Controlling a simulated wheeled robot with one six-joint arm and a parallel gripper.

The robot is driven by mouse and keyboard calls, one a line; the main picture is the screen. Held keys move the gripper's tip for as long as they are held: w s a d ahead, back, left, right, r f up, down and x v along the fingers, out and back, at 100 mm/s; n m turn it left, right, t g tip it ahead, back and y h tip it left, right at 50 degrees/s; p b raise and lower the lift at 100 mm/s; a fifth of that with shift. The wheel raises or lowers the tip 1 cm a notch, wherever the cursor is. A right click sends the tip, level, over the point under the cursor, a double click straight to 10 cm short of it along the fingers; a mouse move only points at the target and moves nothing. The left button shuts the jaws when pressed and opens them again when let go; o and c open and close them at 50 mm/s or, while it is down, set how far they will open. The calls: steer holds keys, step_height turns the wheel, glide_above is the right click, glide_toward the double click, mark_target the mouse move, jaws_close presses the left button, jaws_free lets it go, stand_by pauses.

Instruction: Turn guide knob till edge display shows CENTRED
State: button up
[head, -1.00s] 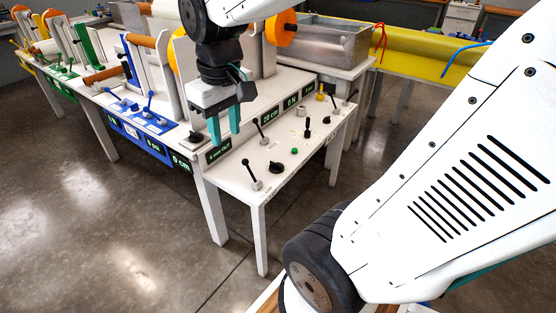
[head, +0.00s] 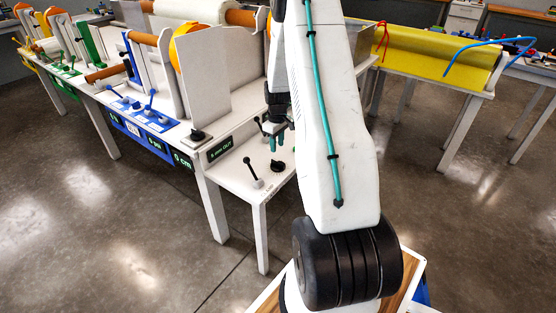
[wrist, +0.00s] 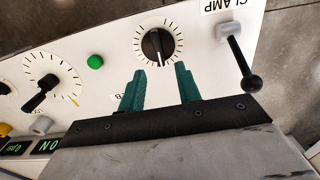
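The black guide knob (head: 277,167) sits on the white sloped control panel in the head view. In the wrist view it is a round black knob (wrist: 158,45) with a pale pointer mark, inside a ring of tick marks; its label is partly hidden by a finger. The edge display (head: 220,149) reads what looks like "6 mm OUT" in green. My gripper (head: 276,141) is above the knob and apart from it. In the wrist view its two teal fingers (wrist: 160,72) are open and empty, with the knob just beyond their tips.
A clamp lever (wrist: 240,65) with a black ball stands right of the knob in the wrist view. A green button (wrist: 95,62) and a second dial with a black pointer (wrist: 42,92) are to the left. Blue-panel levers (head: 150,106) stand farther left.

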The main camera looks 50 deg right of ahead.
mark_target(278, 161)
steer(key=f, duration=0.8)
steer(key=shift+d+f, duration=0.2)
jaws_close()
